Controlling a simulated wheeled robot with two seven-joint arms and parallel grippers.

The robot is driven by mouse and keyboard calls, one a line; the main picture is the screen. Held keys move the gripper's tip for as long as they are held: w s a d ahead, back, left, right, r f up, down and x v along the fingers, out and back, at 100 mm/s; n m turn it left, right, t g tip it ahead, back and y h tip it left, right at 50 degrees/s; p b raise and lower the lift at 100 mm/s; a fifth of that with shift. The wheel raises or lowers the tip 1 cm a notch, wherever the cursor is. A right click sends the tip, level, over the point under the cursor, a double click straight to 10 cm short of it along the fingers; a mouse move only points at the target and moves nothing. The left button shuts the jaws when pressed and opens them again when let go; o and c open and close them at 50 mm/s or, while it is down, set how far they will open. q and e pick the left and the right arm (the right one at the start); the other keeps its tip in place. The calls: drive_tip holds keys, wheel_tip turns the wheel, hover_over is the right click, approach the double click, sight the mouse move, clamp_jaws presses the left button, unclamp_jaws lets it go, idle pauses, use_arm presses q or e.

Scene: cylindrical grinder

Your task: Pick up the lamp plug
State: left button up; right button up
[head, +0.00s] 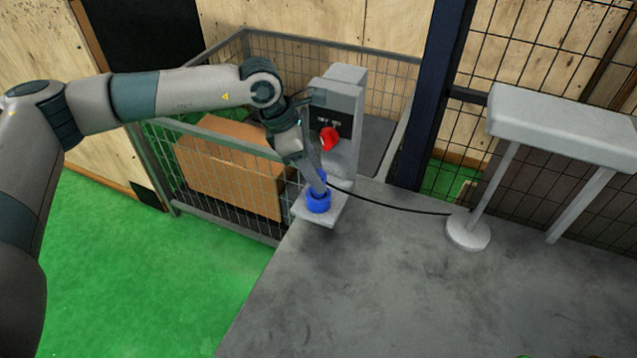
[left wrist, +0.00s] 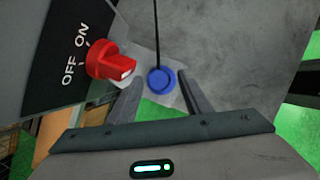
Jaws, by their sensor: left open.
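The lamp plug (head: 318,203) is blue and round. It stands on a small grey ledge (head: 334,212) at the table's left corner, below the switch box. It also shows in the left wrist view (left wrist: 161,80), with its black cable running up the picture. My left gripper (head: 315,184) points down at the plug from above. In the left wrist view its two fingers are apart, one on each side of the plug, with gaps between. How far the fingertips reach down beside the plug is unclear. My right gripper is not in view.
A red switch knob (left wrist: 108,60) marked OFF and ON sits on the grey box (head: 345,100) close to the left gripper. The black cable (head: 390,207) runs to a lamp base (head: 468,232). A wire cage holds a cardboard box (head: 225,165).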

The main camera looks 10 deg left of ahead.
use_arm(q)
drive_tip(key=shift+p+x, duration=0.6)
drive_tip(key=shift+x, duration=0.9)
drive_tip(key=shift+a, duration=0.15)
clamp_jaws()
